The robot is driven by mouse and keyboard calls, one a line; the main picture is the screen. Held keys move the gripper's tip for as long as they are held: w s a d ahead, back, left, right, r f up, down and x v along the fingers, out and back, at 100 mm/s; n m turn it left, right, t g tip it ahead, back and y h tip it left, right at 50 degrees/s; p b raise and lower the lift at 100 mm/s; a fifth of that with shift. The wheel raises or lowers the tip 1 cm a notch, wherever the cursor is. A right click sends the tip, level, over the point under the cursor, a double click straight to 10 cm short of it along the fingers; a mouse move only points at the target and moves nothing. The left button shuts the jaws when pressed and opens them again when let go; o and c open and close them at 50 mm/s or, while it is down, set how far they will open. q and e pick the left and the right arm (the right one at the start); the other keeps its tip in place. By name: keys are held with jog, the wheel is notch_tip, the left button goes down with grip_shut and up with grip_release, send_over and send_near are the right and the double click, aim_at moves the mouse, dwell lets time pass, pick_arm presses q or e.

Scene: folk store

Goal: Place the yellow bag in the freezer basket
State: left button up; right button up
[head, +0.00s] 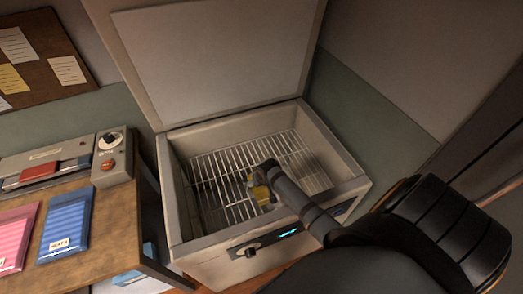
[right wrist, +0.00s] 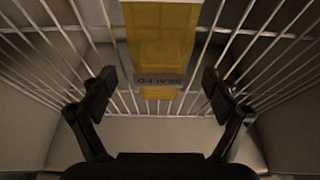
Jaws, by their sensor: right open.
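The yellow bag (head: 258,194) is inside the open freezer, at the wire basket (head: 219,164), partly hidden by my right arm. In the right wrist view the bag (right wrist: 162,38) lies against the basket wires, with a dark band reading "SEALED" near its lower end. My right gripper (right wrist: 156,92) is open, its fingers spread to either side, with clear gaps between them and the bag. In the head view my right gripper (head: 264,178) is down inside the freezer beside the bag. My left gripper is not in view.
The freezer lid (head: 220,55) stands open at the back. The freezer's front wall (head: 265,236) carries a lit display under my arm. On the left, a wooden table (head: 112,215) holds a sealing machine (head: 111,160), a blue bag (head: 66,225) and a pink bag (head: 15,235).

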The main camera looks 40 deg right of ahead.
aim_at(263, 196)
jog(key=p+v, duration=0.1)
jog(key=v, duration=0.9)
jog(key=shift+s+r, duration=0.15)
